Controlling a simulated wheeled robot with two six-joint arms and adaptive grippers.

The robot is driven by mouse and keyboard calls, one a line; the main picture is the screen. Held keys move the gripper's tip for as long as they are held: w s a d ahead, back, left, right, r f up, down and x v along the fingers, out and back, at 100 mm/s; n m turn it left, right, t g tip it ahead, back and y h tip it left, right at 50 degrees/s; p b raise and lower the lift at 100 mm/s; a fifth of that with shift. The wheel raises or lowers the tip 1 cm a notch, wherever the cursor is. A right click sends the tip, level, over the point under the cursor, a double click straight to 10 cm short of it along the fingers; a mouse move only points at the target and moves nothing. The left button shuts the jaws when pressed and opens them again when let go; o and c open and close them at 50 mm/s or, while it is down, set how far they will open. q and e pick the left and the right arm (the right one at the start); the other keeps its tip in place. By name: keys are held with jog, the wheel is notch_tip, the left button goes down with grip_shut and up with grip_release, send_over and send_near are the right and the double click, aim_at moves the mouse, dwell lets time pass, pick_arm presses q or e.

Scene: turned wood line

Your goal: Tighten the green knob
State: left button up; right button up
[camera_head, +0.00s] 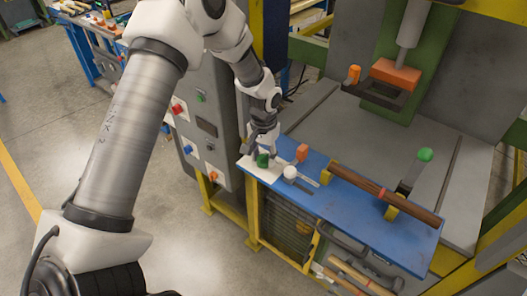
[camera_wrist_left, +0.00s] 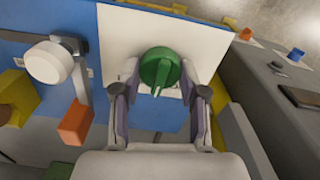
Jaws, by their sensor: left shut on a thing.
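The green knob (camera_head: 262,160) is on a white plate (camera_wrist_left: 118,38) at the left end of the blue bench plate (camera_head: 337,205). In the left wrist view the green knob (camera_wrist_left: 160,66) is round with a raised grip bar pointing towards my gripper. My left gripper (camera_wrist_left: 160,90) is shut on it, with one finger on each side of the knob. In the head view my left gripper (camera_head: 262,147) reaches down onto the knob from above, and its fingers partly hide it. My right gripper is not in view.
Close beside the knob are a white round knob (camera_head: 290,172) and an orange-tipped lever (camera_head: 302,152). A wooden bar (camera_head: 405,206) lies in yellow supports, with a green-topped lever (camera_head: 425,155) behind. A grey control cabinet (camera_head: 207,125) stands left, and an orange press head (camera_head: 396,75) hangs behind.

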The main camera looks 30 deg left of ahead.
aim_at(264, 156)
pick_arm(q)
jog(key=m+p, duration=0.1)
jog(key=m, duration=0.3)
jog(key=shift+s+f+m, duration=0.1)
jog(key=shift+s+m, duration=0.05)
jog(key=shift+m, duration=0.15)
jog(key=shift+d+m+p, duration=0.1)
jog(key=shift+m+p, duration=0.4)
jog(key=shift+m, duration=1.3)
jog(key=shift+f, duration=0.1)
jog(key=o, duration=1.1)
jog(key=shift+o, duration=0.2)
jog(key=shift+r, duration=0.2)
notch_tip(264, 156, up, 12)
jog(key=shift+f, duration=0.15)
